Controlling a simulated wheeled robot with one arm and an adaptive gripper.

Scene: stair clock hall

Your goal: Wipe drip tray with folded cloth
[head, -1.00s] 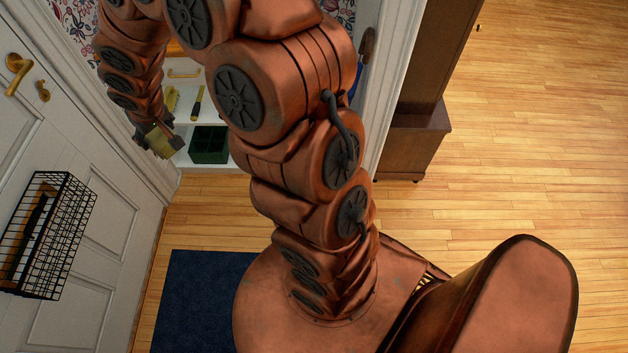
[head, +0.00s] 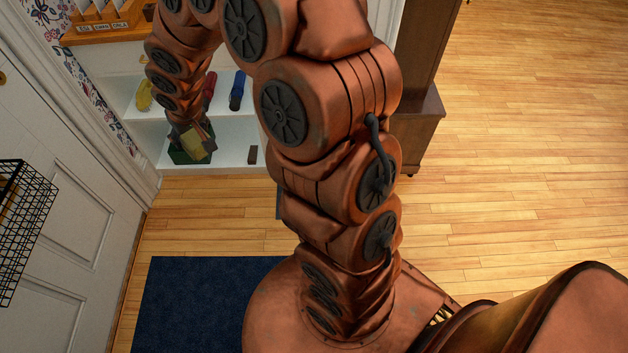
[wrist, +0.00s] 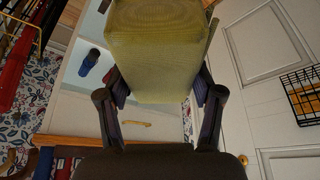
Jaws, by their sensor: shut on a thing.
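My gripper (head: 194,136) is shut on the folded cloth (head: 188,146), a yellow-green pad. In the wrist view the cloth (wrist: 158,50) fills the upper middle, between the two dark fingers of my gripper (wrist: 162,88). In the head view my gripper hangs low in front of the white shelf unit, and the cloth overlaps a dark green box there. I cannot tell the gap between cloth and box. I cannot pick out a drip tray in either view.
The white shelf unit (head: 232,130) holds the dark green box (head: 178,157), a yellow item (head: 144,96) and a blue item (head: 237,90). A black wire basket (head: 22,222) hangs on the white door (head: 85,190) at left. Wooden floor at right is open.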

